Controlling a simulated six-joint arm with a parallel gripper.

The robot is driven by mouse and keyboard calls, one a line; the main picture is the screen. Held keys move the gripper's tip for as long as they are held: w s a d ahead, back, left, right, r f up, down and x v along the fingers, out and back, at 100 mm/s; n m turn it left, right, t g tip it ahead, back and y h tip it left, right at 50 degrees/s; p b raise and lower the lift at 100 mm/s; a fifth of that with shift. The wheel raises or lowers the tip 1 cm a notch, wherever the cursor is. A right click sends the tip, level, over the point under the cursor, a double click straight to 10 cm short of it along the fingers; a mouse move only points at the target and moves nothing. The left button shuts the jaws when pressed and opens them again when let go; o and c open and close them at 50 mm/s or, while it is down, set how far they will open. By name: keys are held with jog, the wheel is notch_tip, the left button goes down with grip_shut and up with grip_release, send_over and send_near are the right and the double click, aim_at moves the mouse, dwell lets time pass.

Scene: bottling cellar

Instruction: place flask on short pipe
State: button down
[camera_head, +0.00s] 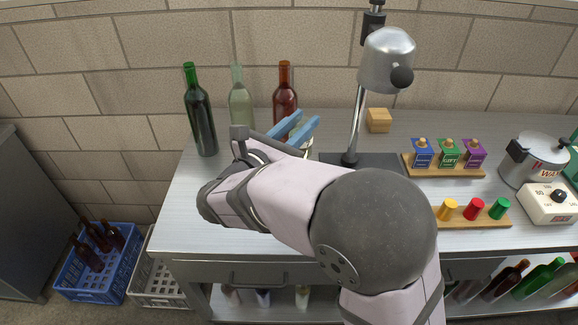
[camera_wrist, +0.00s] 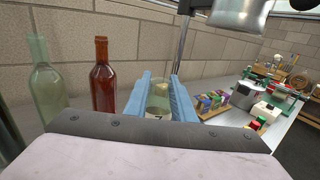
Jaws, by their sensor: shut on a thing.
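My gripper (camera_wrist: 160,90) has two blue fingers, one on each side of a clear glass flask (camera_wrist: 158,104) with pale yellowish contents and a dark mark low on its front. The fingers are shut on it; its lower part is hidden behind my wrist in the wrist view. In the head view my gripper (camera_head: 303,130) is over the bench, in front of the red-brown bottle and left of the metal stand; the flask is mostly hidden there. I cannot make out a short pipe in either view.
A dark green bottle (camera_head: 200,115), a pale bottle (camera_head: 240,103) and a red-brown bottle (camera_head: 285,95) stand left and behind. A metal stand (camera_head: 387,60) rises close on the right. A wooden block (camera_head: 378,120), a box rack (camera_head: 445,172) and a pot (camera_head: 535,158) lie farther right. The bench's left front is clear.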

jog(key=shift+w+d+r+y, duration=0.15)
jog(key=shift+w+d+r, duration=0.15)
jog(key=shift+w+r, duration=0.2)
jog(key=shift+w+d+r+y, duration=0.15)
jog(key=shift+w+d+r, duration=0.2)
jog(key=shift+r, duration=0.15)
jog(key=shift+w+a+f+n+t+y+p, duration=0.25)
jog(key=shift+a+f+n+y, duration=0.25)
jog(key=shift+f, duration=1.35)
jog(key=shift+w+a+f+n+t+y+p, duration=0.25)
jog(key=shift+a+f, duration=0.5)
jog(key=shift+f, duration=1.1)
jog(key=shift+w+a+f+n+t+y+p, duration=0.15)
jog(key=shift+w+a+f+n+t+y, duration=0.3)
jog(key=shift+f, duration=1.4)
jog(key=shift+s+a+f, duration=0.15)
jog(key=shift+s, duration=0.05)
jog(key=shift+f, duration=0.1)
jog(key=c, duration=1.5)
grip_release()
